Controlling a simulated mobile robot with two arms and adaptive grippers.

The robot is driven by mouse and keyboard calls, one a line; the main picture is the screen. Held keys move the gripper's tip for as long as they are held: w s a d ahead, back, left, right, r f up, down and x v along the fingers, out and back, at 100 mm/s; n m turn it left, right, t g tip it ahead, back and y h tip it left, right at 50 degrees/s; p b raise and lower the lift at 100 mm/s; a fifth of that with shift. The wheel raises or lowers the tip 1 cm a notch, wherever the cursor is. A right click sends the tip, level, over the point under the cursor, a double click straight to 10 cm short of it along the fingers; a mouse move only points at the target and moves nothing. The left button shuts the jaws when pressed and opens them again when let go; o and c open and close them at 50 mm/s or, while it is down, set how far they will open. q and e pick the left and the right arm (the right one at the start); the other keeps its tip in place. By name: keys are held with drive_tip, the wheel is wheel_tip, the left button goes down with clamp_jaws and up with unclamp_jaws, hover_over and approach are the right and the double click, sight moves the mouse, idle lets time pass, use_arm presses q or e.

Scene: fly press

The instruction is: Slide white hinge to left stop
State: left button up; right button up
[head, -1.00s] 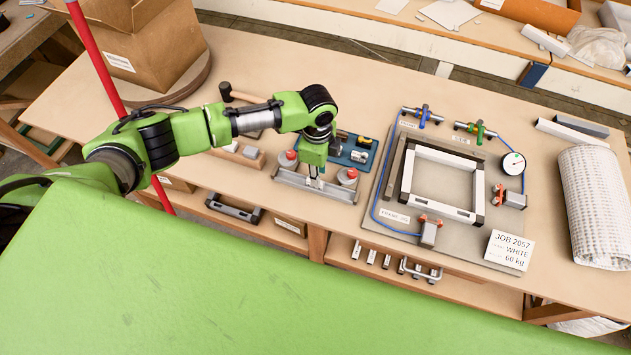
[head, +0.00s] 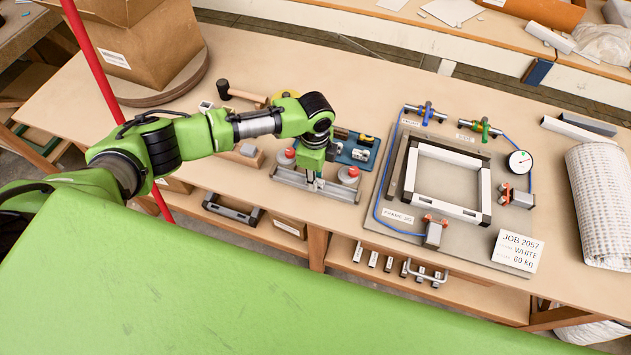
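My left gripper (head: 316,183) points straight down over a long grey metal rail (head: 290,180) near the bench's front edge. Its fingertips are at the rail, between two red-topped grey blocks: a left one (head: 287,157) and a right one (head: 348,174). The fingers are small and partly covered by the green wrist, so I cannot tell whether they are open or shut. I cannot make out a white hinge on the rail; the gripper hides that part. My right gripper is not in view.
A blue tray (head: 345,157) with small parts sits close behind the rail. To the right is a jig plate (head: 385,238) with a white frame (head: 448,209), clamps and a gauge (head: 519,162). A hammer (head: 240,94) lies behind my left arm.

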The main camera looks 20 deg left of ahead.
use_arm(q)
drive_tip(key=c, duration=0.6)
drive_tip(key=shift+c, duration=0.4)
drive_tip(key=shift+a, duration=0.15)
drive_tip(key=shift+a+p, duration=0.35)
drive_tip(key=shift+a, duration=0.65)
drive_tip(key=shift+a, duration=0.2)
drive_tip(key=shift+a, duration=1)
drive_tip(key=shift+a+p, duration=0.4)
drive_tip(key=shift+a, duration=0.85)
